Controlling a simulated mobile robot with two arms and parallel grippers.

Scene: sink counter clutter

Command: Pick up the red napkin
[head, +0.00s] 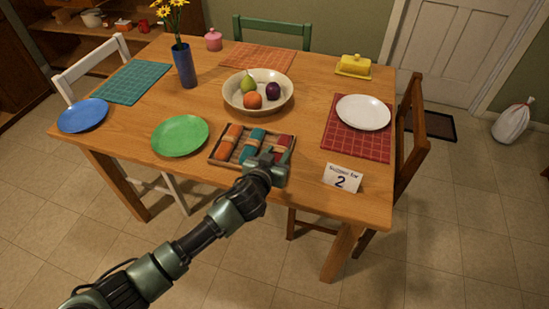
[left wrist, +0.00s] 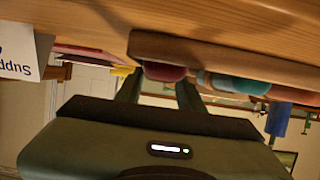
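The red napkin (head: 284,142) is rolled and lies at the right end of a wooden tray (head: 213,158), beside a teal napkin (head: 254,138) and an orange napkin (head: 231,136). My left gripper (head: 275,156) is at the near right part of the tray and hides the near end of the red napkin. In the left wrist view the picture is upside down. There the two fingers (left wrist: 158,92) are apart, with the end of the red napkin (left wrist: 165,72) showing between them. I cannot tell whether they touch it. My right gripper is not in view.
A "Supper for 2" card (head: 342,178) stands right of the tray. A green plate (head: 180,136) is to its left, and a fruit bowl (head: 240,102) is behind it. A white plate (head: 363,112) lies on a red mat (head: 341,142) at the right.

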